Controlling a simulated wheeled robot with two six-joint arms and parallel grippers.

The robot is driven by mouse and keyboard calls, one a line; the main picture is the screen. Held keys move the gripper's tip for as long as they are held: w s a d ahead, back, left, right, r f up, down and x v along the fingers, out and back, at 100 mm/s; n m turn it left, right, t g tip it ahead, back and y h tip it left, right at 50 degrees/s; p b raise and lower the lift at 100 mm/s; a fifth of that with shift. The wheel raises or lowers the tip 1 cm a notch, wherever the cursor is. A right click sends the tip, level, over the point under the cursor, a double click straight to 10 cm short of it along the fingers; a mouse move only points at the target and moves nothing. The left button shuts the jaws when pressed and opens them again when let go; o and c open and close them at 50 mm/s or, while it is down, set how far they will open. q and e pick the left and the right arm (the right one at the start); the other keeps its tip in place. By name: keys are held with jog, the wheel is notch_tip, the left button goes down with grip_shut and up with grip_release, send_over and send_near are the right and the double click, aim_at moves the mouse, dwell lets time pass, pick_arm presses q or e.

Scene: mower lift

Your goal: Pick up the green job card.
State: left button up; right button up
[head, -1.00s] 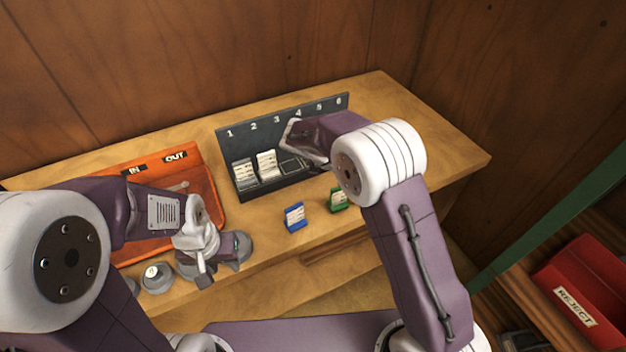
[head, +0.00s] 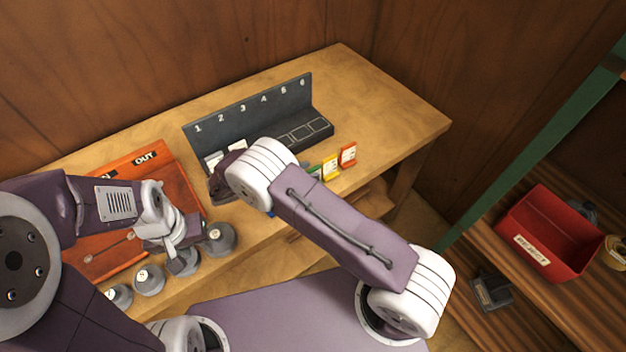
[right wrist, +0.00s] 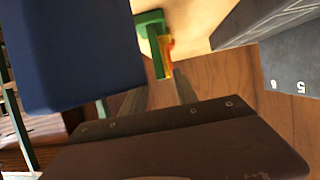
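The green job card (head: 314,170) stands on the bench in front of the rack, mostly hidden by my right arm in the head view. In the right wrist view the green card (right wrist: 152,25) is at the top, beyond the fingertips. My right gripper (right wrist: 158,88) has its two grey fingers apart, with nothing seen between them. A blue card (right wrist: 75,50) looms close to the right wrist camera; a sliver of it (head: 271,213) shows under my arm in the head view. My left gripper (head: 178,240) is above the grey knobs; its finger gap is unclear.
A dark rack (head: 250,108) numbered 1 to 6 stands behind the cards, with white cards at its left. Yellow (head: 331,169) and orange (head: 348,155) cards stand right of the green one. An orange tray (head: 180,180) lies left. A red bin (head: 550,225) is right.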

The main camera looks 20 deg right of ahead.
aim_at(311, 170)
jog(key=x, duration=0.2)
jog(key=shift+w+d, duration=0.25)
jog(key=shift+d, duration=0.1)
jog(key=shift+w+d+f, duration=0.1)
jog(key=shift+w+f, duration=0.05)
jog(key=shift+f, duration=0.1)
grip_shut()
dwell(0.9)
